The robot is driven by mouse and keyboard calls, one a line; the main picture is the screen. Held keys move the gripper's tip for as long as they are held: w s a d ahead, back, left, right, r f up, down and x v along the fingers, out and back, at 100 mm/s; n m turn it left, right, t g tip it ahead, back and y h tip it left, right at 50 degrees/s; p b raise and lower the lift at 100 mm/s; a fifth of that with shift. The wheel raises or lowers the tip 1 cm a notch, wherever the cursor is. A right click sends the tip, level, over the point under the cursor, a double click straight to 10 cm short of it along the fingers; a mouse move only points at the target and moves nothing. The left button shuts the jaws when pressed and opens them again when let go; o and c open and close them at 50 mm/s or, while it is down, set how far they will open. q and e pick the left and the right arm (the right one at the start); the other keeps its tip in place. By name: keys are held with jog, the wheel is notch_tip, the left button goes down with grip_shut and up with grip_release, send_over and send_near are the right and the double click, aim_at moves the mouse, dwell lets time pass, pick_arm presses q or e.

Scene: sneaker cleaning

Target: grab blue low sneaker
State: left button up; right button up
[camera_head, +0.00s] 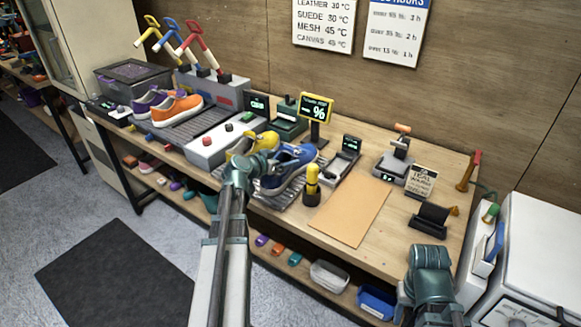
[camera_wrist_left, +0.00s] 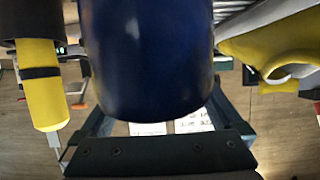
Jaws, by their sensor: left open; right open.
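The blue low sneaker (camera_head: 290,165) sits on a slatted rack on the workbench, beside a yellow sneaker (camera_head: 252,143). My left gripper (camera_head: 264,164) is open at the near end of the blue sneaker and hides part of it. In the left wrist view the blue sneaker (camera_wrist_left: 148,55) fills the middle, in front of the open jaws of the left gripper (camera_wrist_left: 160,122). Whether the jaws touch it cannot be told. The yellow sneaker (camera_wrist_left: 275,50) shows at the right there. My right gripper (camera_head: 431,258) is open and empty near the bench's front right.
A tan mat (camera_head: 350,210) lies clear. Orange (camera_head: 178,107) and purple (camera_head: 148,102) sneakers are at the left.

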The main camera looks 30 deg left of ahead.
aim_at(287, 157)
pick_arm(q)
jog(key=b+x, duration=0.1)
jog(key=x, duration=0.2)
jog(key=shift+w, duration=0.1)
jog(key=shift+r, duration=0.1)
jog(key=c, duration=1.4)
